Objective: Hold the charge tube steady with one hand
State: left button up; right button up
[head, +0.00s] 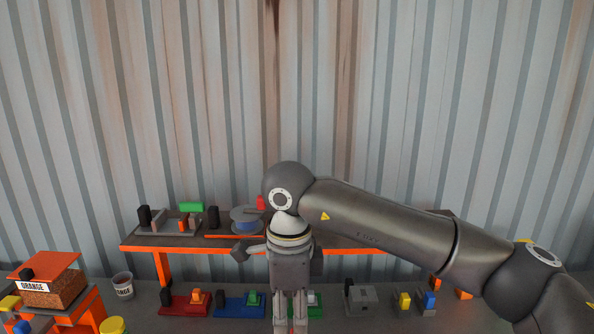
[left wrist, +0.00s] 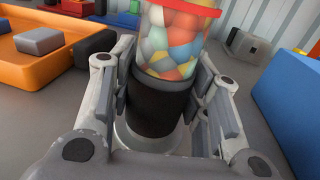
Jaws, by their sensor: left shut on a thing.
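The charge tube (left wrist: 178,40) stands upright in the left wrist view, clear and full of coloured balls, with a red band above and a black lower part. Its top is cut off by the frame. My left gripper (left wrist: 160,95) is shut around the black part, one finger on each side. The tube's foot sits over a pale round base (left wrist: 135,143), partly hidden by the gripper. In the head view my right gripper (head: 290,320) points straight down at the bottom edge. Its fingertips are cut off, so its opening is unclear. The tube does not show clearly there.
An orange tray (left wrist: 30,60) lies left of the tube and a blue bin (left wrist: 290,110) stands right. In the head view, an orange shelf (head: 165,268) with fixtures crosses the back.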

jog(key=shift+f, duration=2.6)
jog(key=shift+c, duration=0.5)
grip_shut()
